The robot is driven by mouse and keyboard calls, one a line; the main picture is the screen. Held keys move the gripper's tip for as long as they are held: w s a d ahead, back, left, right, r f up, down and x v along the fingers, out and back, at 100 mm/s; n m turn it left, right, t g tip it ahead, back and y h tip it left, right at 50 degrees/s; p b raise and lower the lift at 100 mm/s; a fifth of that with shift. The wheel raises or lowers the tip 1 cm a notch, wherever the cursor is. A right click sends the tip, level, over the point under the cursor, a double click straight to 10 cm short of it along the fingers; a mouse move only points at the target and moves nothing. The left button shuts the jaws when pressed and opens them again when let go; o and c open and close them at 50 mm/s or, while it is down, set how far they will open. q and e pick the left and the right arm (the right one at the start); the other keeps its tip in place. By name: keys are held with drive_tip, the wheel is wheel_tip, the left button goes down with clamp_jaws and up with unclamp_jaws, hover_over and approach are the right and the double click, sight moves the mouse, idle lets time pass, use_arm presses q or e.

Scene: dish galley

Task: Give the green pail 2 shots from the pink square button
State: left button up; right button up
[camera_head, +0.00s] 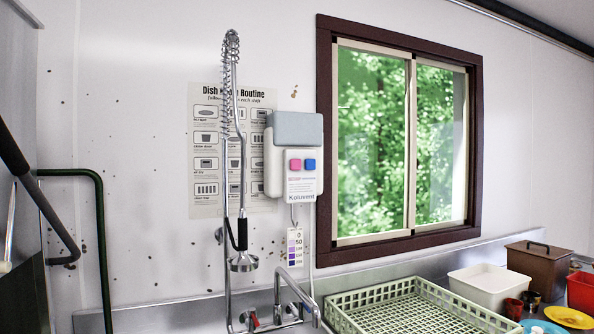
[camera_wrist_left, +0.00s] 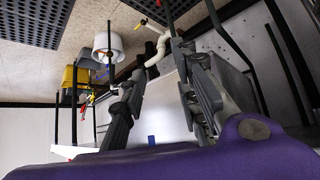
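The pink square button (camera_head: 295,165) sits on the front of a white and grey wall dispenser (camera_head: 273,168), left of a blue square button (camera_head: 310,164). No gripper is near the dispenser in the head view. I do not see a green pail in either view. In the left wrist view my left gripper (camera_wrist_left: 160,72) has its two dark fingers spread apart with nothing visible between them. My right gripper shows in neither view.
A spray hose (camera_head: 242,262) and a faucet (camera_head: 290,285) stand below and left of the dispenser. A pale green rack (camera_head: 415,305), a white tub (camera_head: 488,285) and a brown box (camera_head: 540,262) line the counter. The left wrist view shows a white bucket (camera_wrist_left: 108,46).

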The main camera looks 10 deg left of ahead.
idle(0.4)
use_arm(q)
clamp_jaws()
drive_tip(key=shift+w, duration=0.1)
idle(1.0)
